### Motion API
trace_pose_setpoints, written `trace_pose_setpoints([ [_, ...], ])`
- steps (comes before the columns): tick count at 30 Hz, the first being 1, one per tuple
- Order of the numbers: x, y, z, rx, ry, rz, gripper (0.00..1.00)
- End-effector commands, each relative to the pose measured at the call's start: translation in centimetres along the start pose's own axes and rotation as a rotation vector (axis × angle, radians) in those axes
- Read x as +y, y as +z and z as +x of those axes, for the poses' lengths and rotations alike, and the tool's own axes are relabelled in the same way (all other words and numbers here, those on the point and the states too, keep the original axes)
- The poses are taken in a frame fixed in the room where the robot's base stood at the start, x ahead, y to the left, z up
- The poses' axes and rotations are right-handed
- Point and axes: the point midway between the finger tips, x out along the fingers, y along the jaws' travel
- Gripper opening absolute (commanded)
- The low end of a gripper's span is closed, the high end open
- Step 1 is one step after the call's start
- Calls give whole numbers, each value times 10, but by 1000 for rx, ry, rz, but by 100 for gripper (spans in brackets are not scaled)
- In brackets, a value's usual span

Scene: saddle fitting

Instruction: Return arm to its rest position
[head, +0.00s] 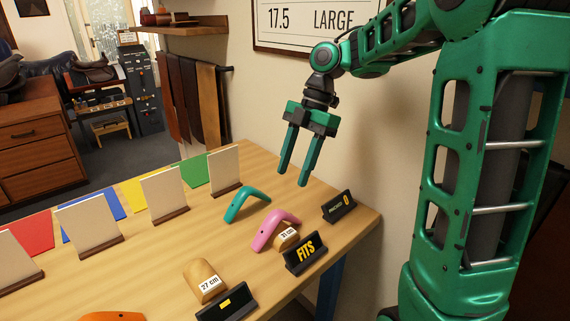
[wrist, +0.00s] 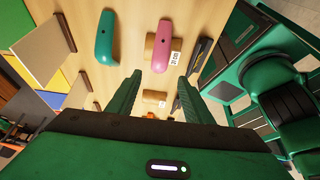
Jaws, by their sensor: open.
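My gripper (head: 297,160) hangs open and empty above the far right part of the wooden table, fingers pointing down. It is apart from the table and from everything on it. In the wrist view its two green fingers (wrist: 155,97) are spread with nothing between them. My green arm reaches in from the right of the head view, bent at the elbow and raised above the table.
A pink saddle tree (head: 268,226) rests on a wooden block (head: 287,238) marked 31 cm, behind a FITS sign (head: 305,253). A teal tree (head: 244,203) lies nearby. A 27 cm block (head: 204,281) stands nearer. Upright cards (head: 164,193) line the left side.

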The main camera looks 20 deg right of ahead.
Motion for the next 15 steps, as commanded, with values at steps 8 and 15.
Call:
trace_pose_setpoints([
  [8, 0, -5, 2, -4, 16, 57, 46],
  [15, -7, -29, 26, -32, 160, 578, 46],
])
